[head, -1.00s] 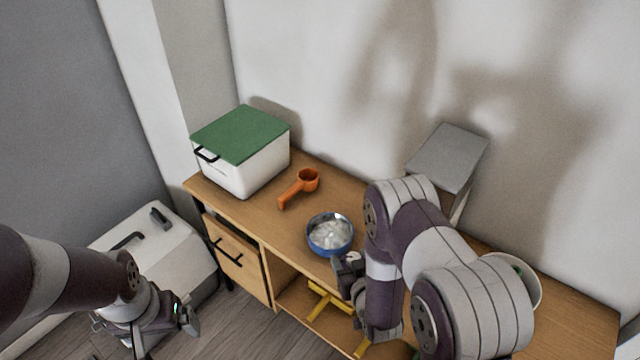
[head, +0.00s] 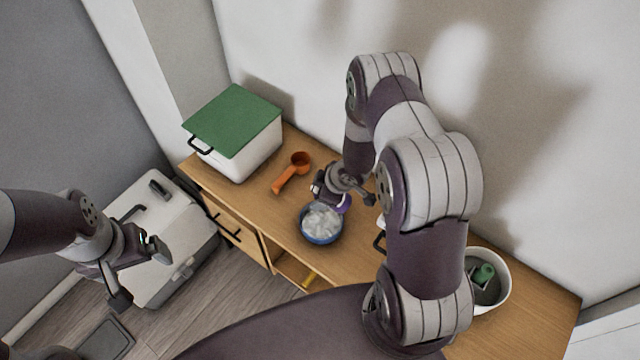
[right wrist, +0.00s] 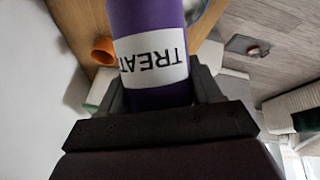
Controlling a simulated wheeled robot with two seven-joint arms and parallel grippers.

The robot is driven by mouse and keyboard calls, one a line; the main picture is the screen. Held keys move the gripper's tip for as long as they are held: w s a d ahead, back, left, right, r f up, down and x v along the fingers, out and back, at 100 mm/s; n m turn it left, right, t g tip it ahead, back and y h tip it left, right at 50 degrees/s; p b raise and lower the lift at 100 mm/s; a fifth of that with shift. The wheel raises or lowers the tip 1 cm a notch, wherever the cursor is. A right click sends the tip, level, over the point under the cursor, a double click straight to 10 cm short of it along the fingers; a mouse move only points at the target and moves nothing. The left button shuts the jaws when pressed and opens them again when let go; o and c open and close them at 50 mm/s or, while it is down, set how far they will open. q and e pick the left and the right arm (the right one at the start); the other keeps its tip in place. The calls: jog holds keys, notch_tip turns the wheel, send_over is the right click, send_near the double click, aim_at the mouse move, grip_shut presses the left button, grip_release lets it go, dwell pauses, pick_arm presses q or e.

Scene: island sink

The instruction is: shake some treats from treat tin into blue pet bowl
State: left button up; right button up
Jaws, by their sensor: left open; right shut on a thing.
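The blue pet bowl (head: 305,234) stands on the wooden cabinet top, with pale, whitish contents inside. My right gripper (head: 345,190) is shut on the purple treat tin (head: 345,204), just above and beside the bowl's upper right rim. In the right wrist view the purple treat tin (right wrist: 148,20) is clamped between the fingers, its white label reading upside down. The tin's far end is out of frame there and mostly hidden by the gripper in the head view, so its exact tilt is unclear. My left gripper (head: 140,275) is open and empty, off the cabinet's left side.
An orange scoop (head: 292,172) lies behind the bowl to the left. A white box with a green lid (head: 235,120) stands at the cabinet's far left end. A white bin (head: 503,297) with green things inside is at right. A pale lidded container (head: 172,235) is on the floor at left.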

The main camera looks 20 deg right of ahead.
jog(key=f+b, duration=0.1)
jog(key=f+h+b, duration=0.1)
jog(key=f+g+b, duration=0.1)
jog(key=shift+w+d+h, duration=0.3)
jog(key=shift+w+d, duration=0.1)
jog(key=f+g+h+b, duration=0.1)
jog(key=f+h+b, duration=0.1)
jog(key=b, duration=0.1)
jog(key=f+g+h+b, duration=0.2)
jog(key=h+b, duration=0.1)
jog(key=s+d+f+n+g+h+b, duration=0.1)
jog(key=f+h+b, duration=0.1)
jog(key=h+b, duration=0.1)
jog(key=shift+f+g+b, duration=0.2)
jog(key=shift+g+b, duration=0.1)
jog(key=shift+b, duration=0.15)
pick_arm(q)
notch_tip(320, 180, down, 10)
jog(key=p, duration=0.4)
jog(key=shift+w+d, duration=0.2)
jog(key=shift+w, duration=0.15)
pick_arm(e)
jog(key=shift+s+d+r+g+h, duration=0.15)
jog(key=shift+r+g+h, duration=0.15)
jog(key=shift+h, duration=0.4)
pick_arm(q)
jog(key=shift+f, duration=0.1)
